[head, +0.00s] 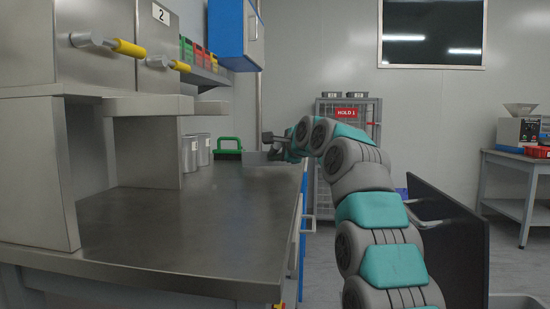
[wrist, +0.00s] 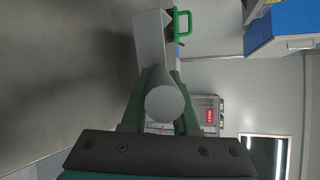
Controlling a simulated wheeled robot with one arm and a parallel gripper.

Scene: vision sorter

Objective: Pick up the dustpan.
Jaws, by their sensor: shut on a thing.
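The dustpan (head: 256,158) is grey and shows small at the far right end of the metal counter, just at my gripper. In the wrist view its grey pan (wrist: 150,45) stretches away from me, and its round handle end (wrist: 168,104) faces the camera. My gripper (head: 274,146) is shut on the dustpan's handle. In the wrist view the green fingers of my gripper (wrist: 162,85) lie on both sides of the handle. I cannot tell whether the pan touches the counter.
The near counter top (head: 190,230) is clear. A rack (head: 345,112) stands behind.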

